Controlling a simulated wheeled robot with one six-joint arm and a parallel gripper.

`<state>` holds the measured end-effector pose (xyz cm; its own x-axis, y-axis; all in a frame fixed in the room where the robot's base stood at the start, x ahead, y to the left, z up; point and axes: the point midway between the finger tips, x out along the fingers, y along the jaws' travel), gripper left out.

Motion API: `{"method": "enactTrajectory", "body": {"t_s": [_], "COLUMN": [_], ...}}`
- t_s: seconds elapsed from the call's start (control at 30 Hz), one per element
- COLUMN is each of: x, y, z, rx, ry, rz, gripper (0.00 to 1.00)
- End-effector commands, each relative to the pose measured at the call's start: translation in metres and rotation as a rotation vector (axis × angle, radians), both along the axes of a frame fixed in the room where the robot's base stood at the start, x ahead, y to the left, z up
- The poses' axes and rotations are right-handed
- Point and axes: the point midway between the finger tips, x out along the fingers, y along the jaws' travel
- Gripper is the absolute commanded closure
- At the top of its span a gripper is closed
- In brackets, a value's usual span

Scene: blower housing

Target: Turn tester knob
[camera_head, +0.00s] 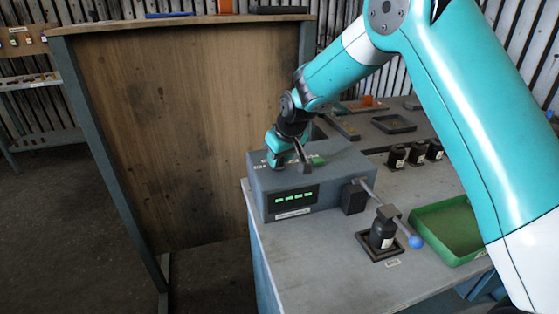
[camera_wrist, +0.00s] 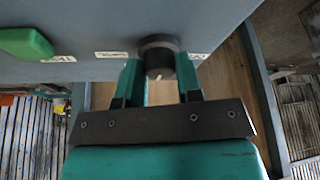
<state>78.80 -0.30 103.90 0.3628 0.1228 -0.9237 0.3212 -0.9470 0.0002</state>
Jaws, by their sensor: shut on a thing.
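The tester (camera_head: 294,206) is a grey box with a lit green display on its front, standing at the left corner of the grey bench. My gripper (camera_head: 278,160) reaches down onto the tester's top from behind. In the wrist view, a dark round knob (camera_wrist: 158,50) sits on the tester's grey surface (camera_wrist: 100,30). My gripper (camera_wrist: 158,85) is shut on the knob, with one teal finger on each side of it. A green button (camera_wrist: 25,43) lies left of the knob, and small white labels flank the knob. In the head view my gripper hides the knob.
A lever with a blue ball end (camera_head: 415,241) sticks out at the tester's right, above a black part (camera_head: 383,231) on a dark base. A green tray (camera_head: 445,226) and several black parts (camera_head: 397,157) stand further right. A tall wooden panel (camera_head: 180,130) stands left of the bench.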

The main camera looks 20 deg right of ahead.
Motion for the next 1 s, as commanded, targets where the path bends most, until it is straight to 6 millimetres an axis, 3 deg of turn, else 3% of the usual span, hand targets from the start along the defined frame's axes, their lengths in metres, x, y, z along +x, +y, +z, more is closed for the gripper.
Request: {"method": "enactTrajectory", "body": {"t_s": [0.4, 1.0], "x": [0.0000, 0.0000], "y": [0.0015, 0.0013], "z": [-0.0001, 0.0003], "rx": [0.000, 0.000], "ry": [-0.001, 0.000], "rz": [-0.259, -0.329], "gripper": [0.91, 0.91]}}
